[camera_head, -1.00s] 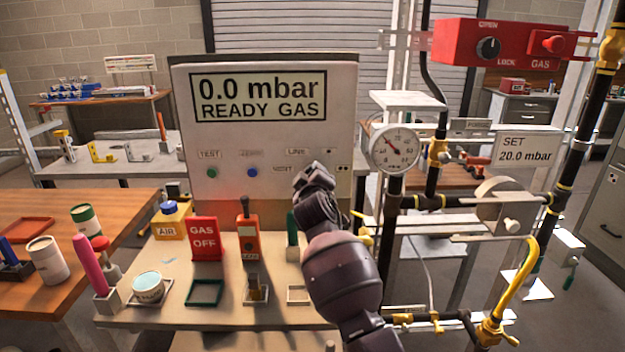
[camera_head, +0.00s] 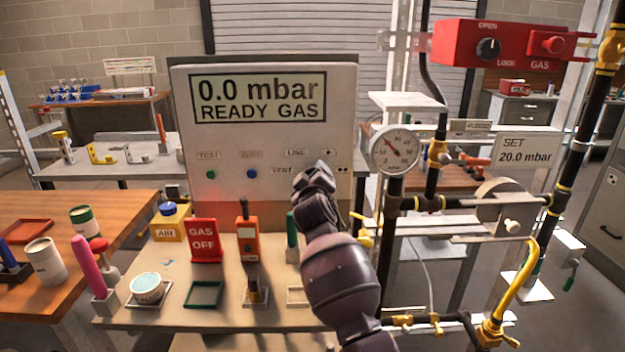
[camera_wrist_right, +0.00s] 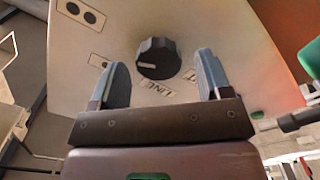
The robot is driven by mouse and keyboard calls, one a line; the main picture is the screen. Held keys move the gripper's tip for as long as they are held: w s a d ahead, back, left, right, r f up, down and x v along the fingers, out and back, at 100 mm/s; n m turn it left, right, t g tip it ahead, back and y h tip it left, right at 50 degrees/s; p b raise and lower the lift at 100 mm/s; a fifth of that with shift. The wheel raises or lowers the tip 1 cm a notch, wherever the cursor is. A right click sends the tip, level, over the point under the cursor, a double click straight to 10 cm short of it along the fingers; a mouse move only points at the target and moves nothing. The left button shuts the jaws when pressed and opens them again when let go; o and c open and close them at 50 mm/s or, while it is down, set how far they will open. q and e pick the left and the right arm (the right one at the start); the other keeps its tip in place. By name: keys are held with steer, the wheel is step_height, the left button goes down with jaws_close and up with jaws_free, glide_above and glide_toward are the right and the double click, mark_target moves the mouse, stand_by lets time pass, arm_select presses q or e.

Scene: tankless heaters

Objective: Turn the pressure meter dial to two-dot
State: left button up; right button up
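The pressure meter dial is a black knob (camera_wrist_right: 158,58) on the pale panel in the right wrist view. Its white mark (camera_wrist_right: 147,65) faces the left side of the picture. LINE (camera_wrist_right: 158,90), one-dot (camera_wrist_right: 98,60) and two-dot (camera_wrist_right: 80,12) labels surround it. My right gripper (camera_wrist_right: 163,80) is open, with a finger on each side of the knob and visible gaps to it. In the head view this gripper (camera_head: 314,178) is at the panel's lower right and hides the knob; the two-dot label (camera_head: 342,170) shows beside it. My left gripper is not in view.
The meter's display (camera_head: 259,97) reads 0.0 mbar, READY GAS. Green (camera_head: 211,174) and blue (camera_head: 252,173) buttons sit left of my gripper. A round gauge (camera_head: 395,150) and piping stand close on the right. A red GAS OFF sign (camera_head: 204,240) and an orange tool (camera_head: 246,235) stand below.

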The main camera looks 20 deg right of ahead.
steer(key=p+v, duration=0.1)
steer(key=v, duration=0.9)
steer(key=shift+s, duration=0.4)
steer(key=shift+a+r, duration=0.1)
